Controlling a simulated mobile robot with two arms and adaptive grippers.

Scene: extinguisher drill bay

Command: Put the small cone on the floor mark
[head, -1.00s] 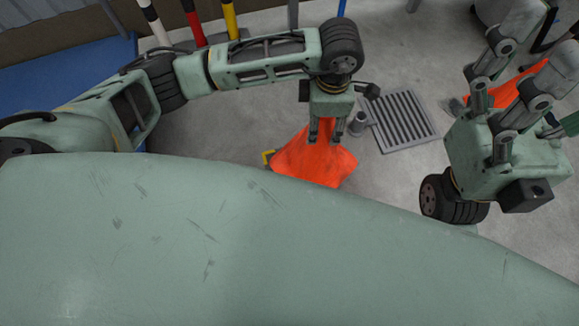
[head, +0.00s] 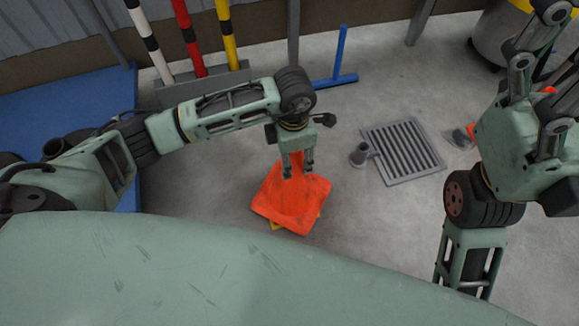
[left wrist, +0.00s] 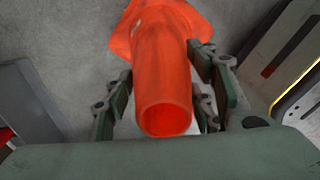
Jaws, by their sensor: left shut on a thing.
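My left gripper (head: 298,168) is shut on the upper part of the small orange cone (head: 290,213). The cone stands about upright, its square base toward the floor. In the left wrist view the cone (left wrist: 163,75) lies between the fingers, its open top toward the camera. The yellow floor mark (head: 277,226) shows only as slivers past the base's edges, so the base covers most of it. I cannot tell whether the base touches the floor. My right gripper (head: 545,65), at the right edge, has its fingers apart; its tips are partly cut off.
A grey floor drain grate (head: 403,150) and a small grey cylinder (head: 361,153) are right of the cone. Striped posts (head: 185,38) and a blue mat (head: 60,105) are at the back left. A blue stand (head: 338,75) is behind. Another orange object shows partly behind my right arm.

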